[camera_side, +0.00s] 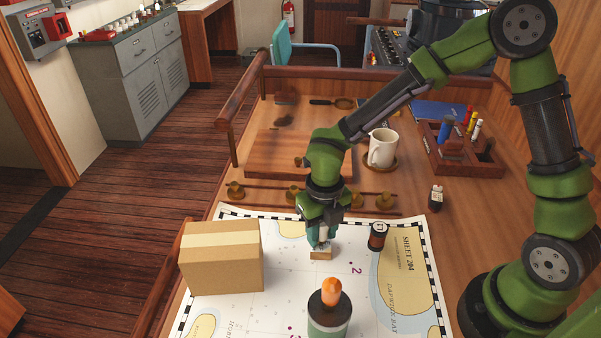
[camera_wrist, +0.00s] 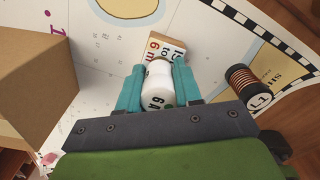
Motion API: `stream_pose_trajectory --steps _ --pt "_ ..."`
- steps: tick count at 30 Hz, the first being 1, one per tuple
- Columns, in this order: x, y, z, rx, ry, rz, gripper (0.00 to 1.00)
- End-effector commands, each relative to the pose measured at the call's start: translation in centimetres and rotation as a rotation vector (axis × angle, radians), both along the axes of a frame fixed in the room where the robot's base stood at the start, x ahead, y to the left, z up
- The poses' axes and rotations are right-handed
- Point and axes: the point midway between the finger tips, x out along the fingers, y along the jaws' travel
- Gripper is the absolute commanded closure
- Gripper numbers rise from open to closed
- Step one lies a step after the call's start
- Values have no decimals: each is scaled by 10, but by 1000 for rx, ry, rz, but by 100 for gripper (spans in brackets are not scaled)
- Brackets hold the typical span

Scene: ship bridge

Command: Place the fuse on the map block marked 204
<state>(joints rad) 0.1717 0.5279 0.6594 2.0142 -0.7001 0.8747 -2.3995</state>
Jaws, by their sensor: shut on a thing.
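My gripper (camera_side: 320,236) points down over the chart, its teal fingers shut on a small white cylinder, the fuse (camera_wrist: 157,88). In the wrist view the fuse sits between the fingers, with dark print on its side. A small wooden block (camera_side: 320,255) lies on the chart right below the fingertips; it also shows in the wrist view (camera_wrist: 166,46), with a coloured label whose print I cannot read fully. I cannot tell whether the fuse touches the block. The chart (camera_side: 412,283) has "SHEET 204" printed at its right.
A cardboard box (camera_side: 222,257) stands left of the gripper. A copper-wound coil (camera_side: 377,237) stands close on the right. An orange-topped container (camera_side: 330,315) stands in front. A mug (camera_side: 382,148) and a wooden organiser (camera_side: 460,150) are farther back.

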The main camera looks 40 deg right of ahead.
Motion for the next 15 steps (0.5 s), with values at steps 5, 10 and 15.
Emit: stream_pose_trajectory --steps 5,10,15 --pt "0 0 -3 -1 1 -1 57" --pt "0 0 -3 -1 1 0 41" --pt "0 0 -3 0 1 0 41"
